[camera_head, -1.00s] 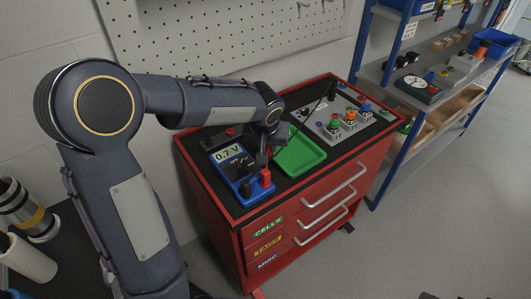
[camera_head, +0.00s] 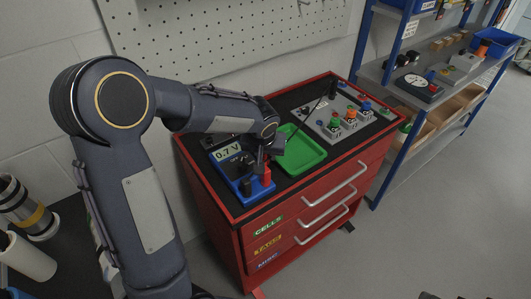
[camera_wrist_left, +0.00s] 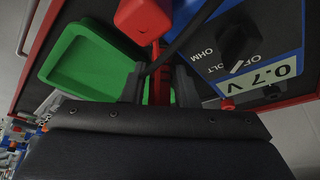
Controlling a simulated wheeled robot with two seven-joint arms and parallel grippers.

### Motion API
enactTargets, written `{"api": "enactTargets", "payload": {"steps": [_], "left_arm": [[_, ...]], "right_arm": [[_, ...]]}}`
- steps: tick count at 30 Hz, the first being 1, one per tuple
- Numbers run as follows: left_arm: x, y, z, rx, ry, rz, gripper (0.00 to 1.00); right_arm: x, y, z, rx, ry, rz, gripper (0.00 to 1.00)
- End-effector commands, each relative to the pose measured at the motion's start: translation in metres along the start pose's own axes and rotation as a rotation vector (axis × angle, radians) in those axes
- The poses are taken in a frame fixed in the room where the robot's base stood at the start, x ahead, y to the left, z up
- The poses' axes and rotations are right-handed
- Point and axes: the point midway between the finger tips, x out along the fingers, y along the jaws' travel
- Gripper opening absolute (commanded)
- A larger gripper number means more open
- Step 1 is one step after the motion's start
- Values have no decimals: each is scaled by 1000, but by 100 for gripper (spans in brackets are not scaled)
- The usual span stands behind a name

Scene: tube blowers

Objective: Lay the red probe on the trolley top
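The red probe (camera_head: 267,176) stands at the front of the blue meter (camera_head: 229,174), whose display reads 0.7 V. In the left wrist view a red block (camera_wrist_left: 145,18) and a thinner red part below it lie near and between my fingers. My left gripper (camera_head: 262,160) is just behind and above the red probe. In the wrist view my left fingers (camera_wrist_left: 160,88) are apart, with green showing beside the thin red part. The trolley top (camera_head: 346,143) is black with a red rim. My right gripper is not in view.
A green tray (camera_head: 301,153) lies right of the meter. A grey panel (camera_head: 320,126) with coloured knobs sits behind it. A dark stub (camera_head: 246,188) stands left of the red probe. A thin black lead crosses near the tray.

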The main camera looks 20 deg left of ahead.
Motion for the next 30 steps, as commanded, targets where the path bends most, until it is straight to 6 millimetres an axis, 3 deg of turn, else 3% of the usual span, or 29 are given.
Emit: {"api": "enactTargets", "payload": {"steps": [7,18,25,28,30], "left_arm": [[-15,0,-2,-1,4,1,27],[-92,0,-2,-1,4,2,27],[-119,0,-1,0,1,2,27],[-128,-7,8,-2,-6,16,27],[-137,-17,26,-2,-16,46,27]], "right_arm": [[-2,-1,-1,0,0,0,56],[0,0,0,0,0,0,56],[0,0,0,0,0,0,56],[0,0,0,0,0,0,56],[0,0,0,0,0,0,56]]}}
